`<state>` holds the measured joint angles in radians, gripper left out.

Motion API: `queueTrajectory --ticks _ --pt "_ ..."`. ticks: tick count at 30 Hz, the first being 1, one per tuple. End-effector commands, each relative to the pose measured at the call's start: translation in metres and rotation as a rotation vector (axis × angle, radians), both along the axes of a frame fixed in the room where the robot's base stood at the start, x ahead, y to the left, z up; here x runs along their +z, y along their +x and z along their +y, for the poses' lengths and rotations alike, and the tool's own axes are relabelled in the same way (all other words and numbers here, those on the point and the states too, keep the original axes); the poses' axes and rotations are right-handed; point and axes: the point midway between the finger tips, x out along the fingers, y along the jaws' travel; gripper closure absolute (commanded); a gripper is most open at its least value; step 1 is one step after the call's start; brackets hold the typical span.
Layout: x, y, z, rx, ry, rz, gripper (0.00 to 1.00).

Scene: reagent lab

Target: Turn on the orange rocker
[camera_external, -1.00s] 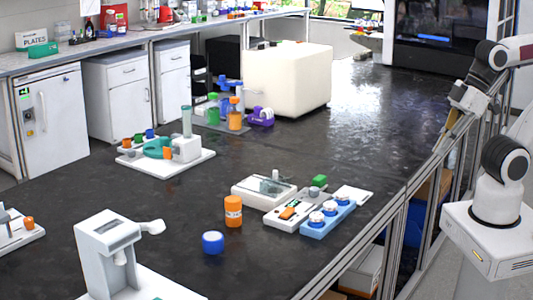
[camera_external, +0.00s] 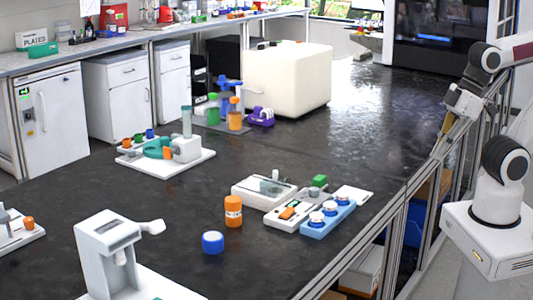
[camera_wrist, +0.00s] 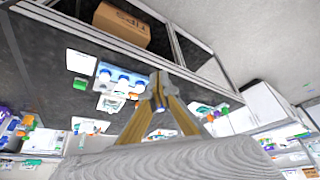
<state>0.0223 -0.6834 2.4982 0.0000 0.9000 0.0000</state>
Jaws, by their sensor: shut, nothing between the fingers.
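The orange rocker (camera_external: 288,213) sits on a white panel (camera_external: 276,224) with a green block at its far end, near the right edge of the dark bench. My gripper (camera_external: 437,151) hangs at the bench's right edge, well right of the panel and apart from it. In the wrist view my gripper (camera_wrist: 157,95) has its tan fingers converging to shut tips with nothing between them. I cannot make out the rocker in the wrist view.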

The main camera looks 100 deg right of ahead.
Motion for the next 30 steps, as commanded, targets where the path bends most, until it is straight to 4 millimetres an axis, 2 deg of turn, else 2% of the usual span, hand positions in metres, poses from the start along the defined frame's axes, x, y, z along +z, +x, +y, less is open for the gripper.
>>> queueTrajectory --ticks 11,30 --pt "-0.012 0.025 -0.011 -0.032 -0.003 0.099 1.00" --pt "-0.022 0.088 -0.039 -0.112 -0.015 0.204 1.00"
